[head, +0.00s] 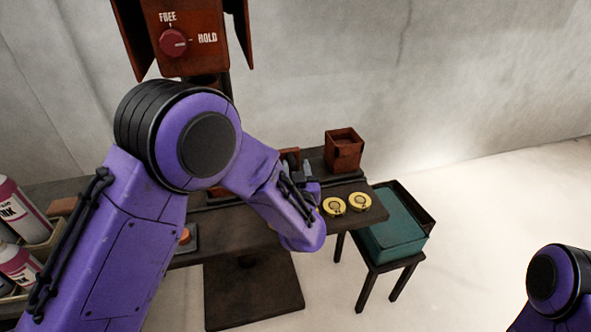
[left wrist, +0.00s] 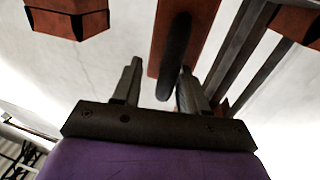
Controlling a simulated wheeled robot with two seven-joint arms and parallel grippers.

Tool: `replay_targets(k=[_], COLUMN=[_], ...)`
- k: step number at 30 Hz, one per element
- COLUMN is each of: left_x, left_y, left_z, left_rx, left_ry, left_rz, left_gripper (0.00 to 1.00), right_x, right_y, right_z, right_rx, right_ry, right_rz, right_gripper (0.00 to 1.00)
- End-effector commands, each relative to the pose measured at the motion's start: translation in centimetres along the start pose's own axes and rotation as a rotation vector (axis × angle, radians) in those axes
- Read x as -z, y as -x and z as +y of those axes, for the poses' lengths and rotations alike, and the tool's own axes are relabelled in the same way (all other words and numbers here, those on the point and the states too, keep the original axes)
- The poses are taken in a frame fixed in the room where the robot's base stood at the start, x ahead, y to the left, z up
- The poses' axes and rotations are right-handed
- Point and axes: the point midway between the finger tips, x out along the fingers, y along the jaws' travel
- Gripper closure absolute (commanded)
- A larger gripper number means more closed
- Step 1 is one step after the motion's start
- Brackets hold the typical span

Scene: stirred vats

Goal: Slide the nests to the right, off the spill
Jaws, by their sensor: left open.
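Two round yellow pieces, probably the nests, sit side by side near the right end of the dark table (head: 230,238): a left one (head: 334,206) and a right one (head: 360,201). No spill can be made out; my arm hides part of the table. My left gripper (head: 296,168) is open, behind and left of the yellow pieces and apart from them. In the left wrist view, its fingers (left wrist: 160,76) point up, and a dark rounded bar (left wrist: 174,55) on a rust-brown part shows between or beyond them; contact cannot be told. Only my right arm's purple joint shows, at lower right.
A rust-brown open box (head: 343,150) stands behind the yellow pieces. A teal box (head: 396,232) sits on a low stand beyond the table's right end. A red knob (head: 173,42) marked FREE and HOLD is above. Ink bottles (head: 20,207) stand at left.

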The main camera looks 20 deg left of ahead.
Motion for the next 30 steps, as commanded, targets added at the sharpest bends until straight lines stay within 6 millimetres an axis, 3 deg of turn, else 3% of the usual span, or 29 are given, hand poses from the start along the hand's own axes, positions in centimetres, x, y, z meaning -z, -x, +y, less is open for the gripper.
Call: replay_targets(k=[11,22,30], left_x=[-0.1,-0.1,0.0], left_y=[0.8,8.8,10.6], left_z=[-0.1,0.1,0.0], left_rx=[0.001,-0.003,0.000], left_ry=[0.000,-0.001,0.000], left_rz=[-0.002,0.000,0.000], left_gripper=[0.59,0.59,0.59], right_x=[-0.1,-0.4,-0.4], right_y=[-0.1,-1.0,-1.0], right_z=[0.0,-0.1,-0.1], right_rx=[0.000,0.000,0.000], right_ry=[0.000,0.000,0.000], right_rz=[0.000,0.000,0.000], right_gripper=[0.57,0.57,0.57])
